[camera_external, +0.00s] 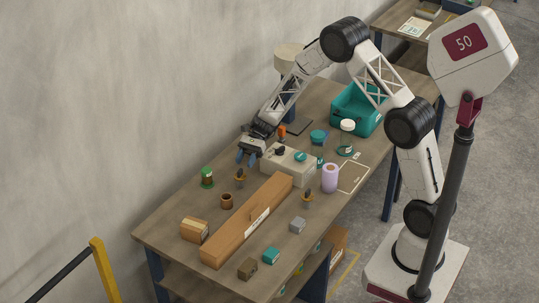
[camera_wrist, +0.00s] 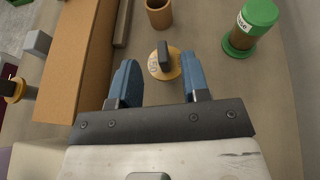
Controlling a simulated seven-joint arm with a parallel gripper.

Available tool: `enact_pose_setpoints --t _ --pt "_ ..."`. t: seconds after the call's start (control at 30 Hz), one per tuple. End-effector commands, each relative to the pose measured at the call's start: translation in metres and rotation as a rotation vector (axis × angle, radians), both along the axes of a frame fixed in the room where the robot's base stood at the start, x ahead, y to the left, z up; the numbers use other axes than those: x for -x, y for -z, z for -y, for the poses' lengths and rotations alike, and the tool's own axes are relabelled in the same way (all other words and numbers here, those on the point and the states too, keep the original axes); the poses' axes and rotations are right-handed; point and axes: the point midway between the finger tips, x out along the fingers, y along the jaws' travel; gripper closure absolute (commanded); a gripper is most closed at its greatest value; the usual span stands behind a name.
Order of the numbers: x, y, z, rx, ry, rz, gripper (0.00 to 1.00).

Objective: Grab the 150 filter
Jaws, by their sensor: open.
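A round orange-yellow filter with a dark upright handle (camera_wrist: 166,62) stands on the table, ahead of my gripper in the wrist view; small print on its rim is hard to read. It also shows in the external view (camera_external: 239,178), below and left of my gripper (camera_external: 246,158). A second similar piece (camera_external: 307,197) stands beyond the long box and shows at the left edge of the wrist view (camera_wrist: 14,88). My gripper (camera_wrist: 158,72) is open and empty, its blue fingers either side of the filter in the picture, apparently above it.
A long brown box (camera_wrist: 78,55) lies left of the filter. A brown cup (camera_wrist: 158,14) and a green-lidded jar (camera_wrist: 254,22) stand close by. A grey-white box (camera_external: 290,162), a lilac roll (camera_external: 330,178) and a teal bin (camera_external: 352,112) are farther along the table.

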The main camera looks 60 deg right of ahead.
Motion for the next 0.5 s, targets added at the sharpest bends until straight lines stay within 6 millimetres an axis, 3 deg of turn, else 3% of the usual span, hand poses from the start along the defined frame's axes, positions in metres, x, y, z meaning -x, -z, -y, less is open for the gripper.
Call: enact_pose_setpoints --t 0.5 --pt "0.003 0.021 -0.043 0.0 -0.001 -0.001 0.57"
